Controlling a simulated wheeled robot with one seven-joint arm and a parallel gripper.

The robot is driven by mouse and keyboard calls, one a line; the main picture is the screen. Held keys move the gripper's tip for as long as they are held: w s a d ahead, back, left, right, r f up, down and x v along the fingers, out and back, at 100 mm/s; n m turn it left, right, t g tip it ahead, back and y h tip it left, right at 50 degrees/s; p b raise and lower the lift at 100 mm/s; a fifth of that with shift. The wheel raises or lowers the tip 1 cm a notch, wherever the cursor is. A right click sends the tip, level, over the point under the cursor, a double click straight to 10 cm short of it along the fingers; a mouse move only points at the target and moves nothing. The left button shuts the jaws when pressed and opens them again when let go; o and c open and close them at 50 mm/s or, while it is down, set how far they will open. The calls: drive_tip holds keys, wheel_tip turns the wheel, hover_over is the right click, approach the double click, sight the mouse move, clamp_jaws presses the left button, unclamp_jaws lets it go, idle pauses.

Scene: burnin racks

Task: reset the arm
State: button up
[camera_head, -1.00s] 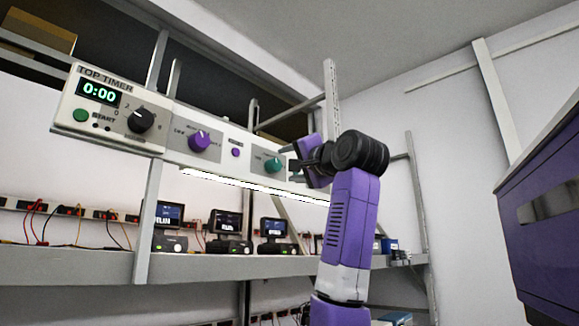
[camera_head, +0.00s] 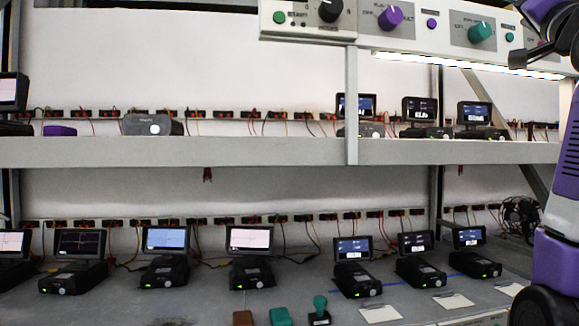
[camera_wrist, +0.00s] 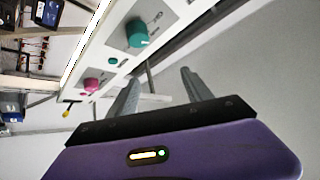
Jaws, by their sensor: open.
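My gripper (camera_wrist: 160,88) shows in the wrist view with its two grey fingers apart and nothing between them. It is in front of the control panel (camera_wrist: 103,48), near a teal knob (camera_wrist: 138,32) and a pink-purple knob (camera_wrist: 92,85). I cannot tell whether a finger touches the panel. In the head view my purple arm stands at the right edge, and the gripper end is partly cut off beside the panel's right part. The panel (camera_head: 440,38) there carries a black knob (camera_head: 331,9), a purple knob (camera_head: 390,18) and a teal knob (camera_head: 480,32).
A grey shelf (camera_head: 200,152) below the panel holds several small devices with screens. A lower bench (camera_head: 215,295) holds more devices, white cards (camera_head: 380,313) and a teal stamp-like piece (camera_head: 320,308). An upright post (camera_head: 351,105) stands under the panel.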

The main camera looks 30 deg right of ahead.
drive_tip(key=w+a+f+n+t+y, duration=0.1)
drive_tip(key=w+a+f+n, duration=0.15)
drive_tip(key=f, duration=0.95)
drive_tip(key=w+a+f+n+y, duration=0.1)
drive_tip(key=w+a+f+n, duration=0.2)
drive_tip(key=f, duration=1)
drive_tip(key=w+a+f+n+t+y, duration=0.1)
drive_tip(key=w+a+f, duration=0.25)
drive_tip(key=f, duration=0.85)
drive_tip(key=s+a+f+n+y, duration=0.1)
drive_tip(key=a+f, duration=0.3)
drive_tip(key=f, duration=0.3)
drive_tip(key=s+a+f+n+y, duration=0.1)
drive_tip(key=a+f, duration=0.3)
drive_tip(key=f, duration=0.3)
drive_tip(key=s+a+f+n+y, duration=0.55)
drive_tip(key=s+a+f, duration=0.55)
drive_tip(key=a+f, duration=0.45)
drive_tip(key=s+a+f+n+g+y, duration=0.1)
drive_tip(key=s+a+f+g+y, duration=0.2)
drive_tip(key=s+f, duration=0.4)
drive_tip(key=s+a+f+n+g+y, duration=0.1)
drive_tip(key=s+a+f+g+y, duration=0.2)
drive_tip(key=s, duration=1.1)
drive_tip(key=a+f, duration=0.3)
drive_tip(key=shift+s+a+f+g, duration=0.15)
drive_tip(key=shift+s+f+g, duration=0.05)
drive_tip(key=shift+f+g, duration=0.15)
